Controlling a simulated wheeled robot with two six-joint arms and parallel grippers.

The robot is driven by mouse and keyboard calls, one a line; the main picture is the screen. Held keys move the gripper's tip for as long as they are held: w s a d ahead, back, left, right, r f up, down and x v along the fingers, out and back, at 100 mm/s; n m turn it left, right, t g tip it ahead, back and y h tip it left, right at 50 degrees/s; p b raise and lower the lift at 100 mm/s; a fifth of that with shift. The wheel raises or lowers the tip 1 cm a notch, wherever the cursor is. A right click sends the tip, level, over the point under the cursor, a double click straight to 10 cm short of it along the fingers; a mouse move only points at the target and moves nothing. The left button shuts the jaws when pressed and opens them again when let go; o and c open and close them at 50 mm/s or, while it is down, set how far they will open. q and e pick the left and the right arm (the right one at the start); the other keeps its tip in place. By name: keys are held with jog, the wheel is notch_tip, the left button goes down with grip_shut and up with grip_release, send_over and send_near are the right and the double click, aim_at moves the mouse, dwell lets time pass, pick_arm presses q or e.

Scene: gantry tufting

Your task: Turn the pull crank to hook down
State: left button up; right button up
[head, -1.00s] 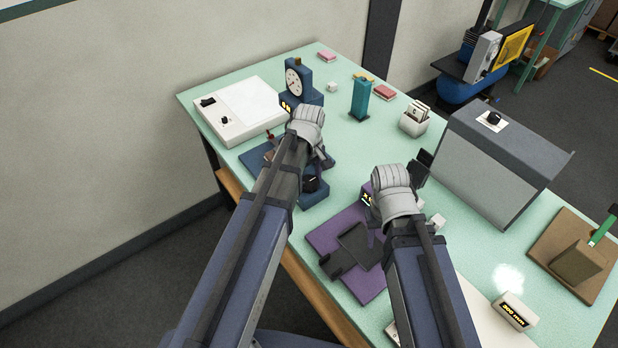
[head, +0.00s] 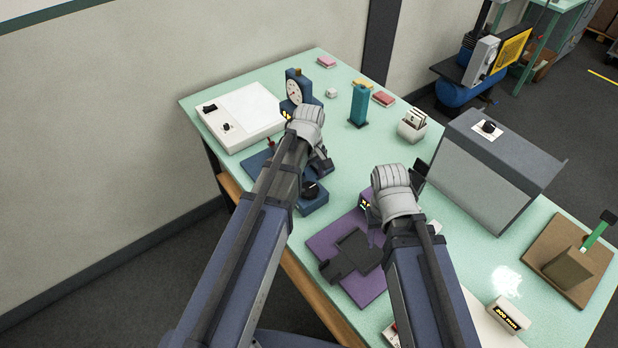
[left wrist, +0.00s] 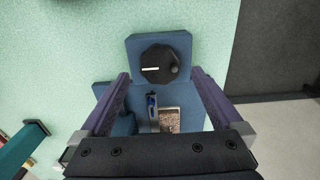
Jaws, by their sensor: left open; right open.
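The pull crank (left wrist: 158,64) is a black round disc on a blue body, seen from above in the left wrist view. A white line on it points left and a small round grip sits at its right side. In the head view the crank (head: 312,188) shows beside my left forearm. My left gripper (left wrist: 160,76) is open, its two purple fingers apart on either side of the crank's lower part in the picture; contact cannot be told. My right gripper (head: 421,166) is mostly hidden by its wrist, over the table right of the purple plate. The hook cannot be made out.
A purple plate (head: 325,239) with a dark fixture lies between my arms. A dial gauge (head: 294,88), teal post (head: 360,104) and white panel (head: 250,108) stand beyond the crank. A grey sloped box (head: 480,170) is on the right.

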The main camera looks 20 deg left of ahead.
aim_at(309, 188)
pick_arm(q)
notch_tip(309, 188, up, 5)
jog(key=p, duration=0.3)
jog(key=shift+f+p, duration=0.2)
jog(key=shift+p, duration=0.1)
pick_arm(e)
notch_tip(309, 188, up, 4)
jog(key=shift+r, duration=0.25)
pick_arm(q)
jog(key=shift+f, duration=0.1)
pick_arm(e)
notch_tip(309, 188, down, 4)
jog(key=b, duration=0.4)
jog(key=shift+f, duration=0.1)
pick_arm(q)
jog(key=s+d+f+m+y, duration=0.1)
jog(key=s+d+f+m, duration=0.3)
jog(key=s+d+m, duration=0.6)
jog(key=s+m, duration=0.4)
jog(key=shift+s+d, duration=0.2)
jog(key=shift+s, duration=0.05)
